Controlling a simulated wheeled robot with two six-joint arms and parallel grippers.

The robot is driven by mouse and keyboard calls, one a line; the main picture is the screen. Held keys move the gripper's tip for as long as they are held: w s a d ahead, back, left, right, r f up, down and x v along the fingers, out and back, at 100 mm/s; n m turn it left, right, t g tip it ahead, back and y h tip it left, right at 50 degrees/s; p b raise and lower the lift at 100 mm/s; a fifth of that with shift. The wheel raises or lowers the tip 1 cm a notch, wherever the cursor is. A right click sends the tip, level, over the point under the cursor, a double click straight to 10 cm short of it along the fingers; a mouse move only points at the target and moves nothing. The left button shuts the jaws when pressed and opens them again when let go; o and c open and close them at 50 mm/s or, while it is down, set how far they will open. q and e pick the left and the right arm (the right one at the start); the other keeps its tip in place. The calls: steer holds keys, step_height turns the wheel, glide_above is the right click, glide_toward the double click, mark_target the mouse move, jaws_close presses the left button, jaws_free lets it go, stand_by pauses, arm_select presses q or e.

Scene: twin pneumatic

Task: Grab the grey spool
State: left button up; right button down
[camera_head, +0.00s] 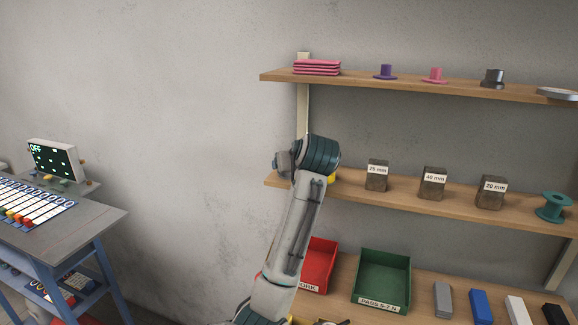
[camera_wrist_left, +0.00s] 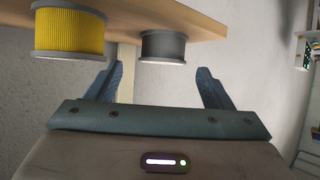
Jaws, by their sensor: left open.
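The grey spool (camera_wrist_left: 163,47) shows in the left wrist view against the wooden shelf, right of a yellow spool (camera_wrist_left: 68,32). The wrist picture looks upside down, with the shelf board above the spools. My left gripper (camera_wrist_left: 160,70) is open and empty. Its two blue fingers point toward the grey spool, which appears between and just beyond the tips. I see no contact. In the head view my left arm covers the left end of the middle shelf and hides the grey spool. A sliver of the yellow spool (camera_head: 332,178) shows there.
The middle shelf (camera_head: 400,199) also holds labelled dark blocks (camera_head: 433,184) and a green spool (camera_head: 553,206). The upper shelf (camera_head: 400,88) carries pink plates and small flanged parts. Red (camera_head: 319,262) and green (camera_head: 383,279) bins stand below. A blue bench (camera_head: 85,235) is at left.

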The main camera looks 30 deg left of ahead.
arm_select(q)
steer(key=shift+p+x, duration=0.55)
steer(key=shift+x, duration=1.35)
steer(key=shift+s, duration=0.2)
steer(key=shift+c, duration=1.4)
steer(key=c, duration=0.7)
steer(key=shift+c, duration=0.2)
